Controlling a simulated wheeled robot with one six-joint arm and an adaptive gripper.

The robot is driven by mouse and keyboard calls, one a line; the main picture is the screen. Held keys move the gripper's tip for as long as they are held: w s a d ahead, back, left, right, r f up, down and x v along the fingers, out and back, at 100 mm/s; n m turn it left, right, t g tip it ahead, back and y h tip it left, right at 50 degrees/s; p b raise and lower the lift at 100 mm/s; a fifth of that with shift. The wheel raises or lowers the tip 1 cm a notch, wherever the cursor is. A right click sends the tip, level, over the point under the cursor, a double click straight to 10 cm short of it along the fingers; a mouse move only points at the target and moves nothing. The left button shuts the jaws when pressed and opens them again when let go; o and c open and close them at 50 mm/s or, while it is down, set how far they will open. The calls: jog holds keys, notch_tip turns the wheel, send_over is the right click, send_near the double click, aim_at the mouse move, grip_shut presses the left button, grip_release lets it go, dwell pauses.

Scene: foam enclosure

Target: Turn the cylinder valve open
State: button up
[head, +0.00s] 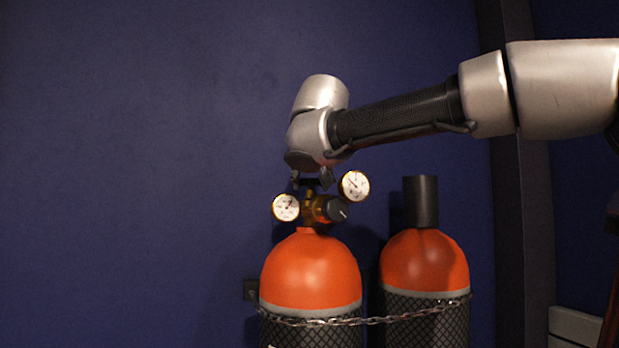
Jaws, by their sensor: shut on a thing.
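The orange gas cylinder (311,270) with the brass valve and regulator (313,208) stands upright at the centre of the head view. Two round white gauges, one at left (286,207) and one at upper right (354,186), and a black knob (339,209) sit on the regulator. My gripper (312,183) points down from above onto the top of the valve, its fingers on either side of it. It is shut on the valve top, which is mostly hidden by the fingers and wrist.
A second orange cylinder (424,262) with a black cap (421,201) stands close on the right. A chain (378,320) runs across both cylinders. A dark blue wall (140,150) is behind, with a small dark box (250,290) on it. The left side is clear.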

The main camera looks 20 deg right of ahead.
jog(key=shift+d+n+y, duration=0.15)
jog(key=shift+n+y, duration=0.35)
jog(key=shift+y, duration=0.1)
jog(key=o, duration=1)
